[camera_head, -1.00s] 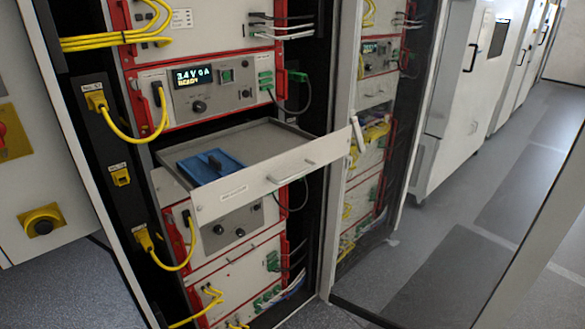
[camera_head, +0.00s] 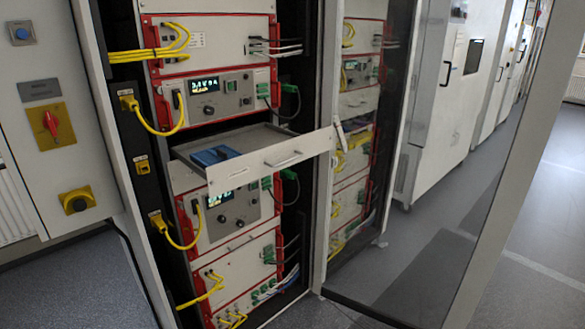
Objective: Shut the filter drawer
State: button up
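The filter drawer (camera_head: 244,173) is pulled out of the rack in the middle of the picture. Its light grey front panel has a bar handle (camera_head: 284,159) and a small label. A blue item (camera_head: 214,156) with a dark part on top lies in the drawer's tray, towards its left side. The drawer's front stands well ahead of the red-edged units above and below it. My gripper does not show in this view.
The rack's glass door (camera_head: 440,170) stands open at the right. Yellow cables (camera_head: 160,125) loop along the rack's left side. A grey cabinet with a red switch (camera_head: 51,124) stands at the left. Grey floor is clear at the right, behind the door glass.

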aim_at(268, 149)
jog(key=z, duration=0.2)
jog(key=k, duration=0.25)
jog(key=u, duration=0.5)
jog(key=i, duration=1)
jog(key=u, duration=0.65)
jog(key=k, duration=0.4)
jog(key=u, duration=0.25)
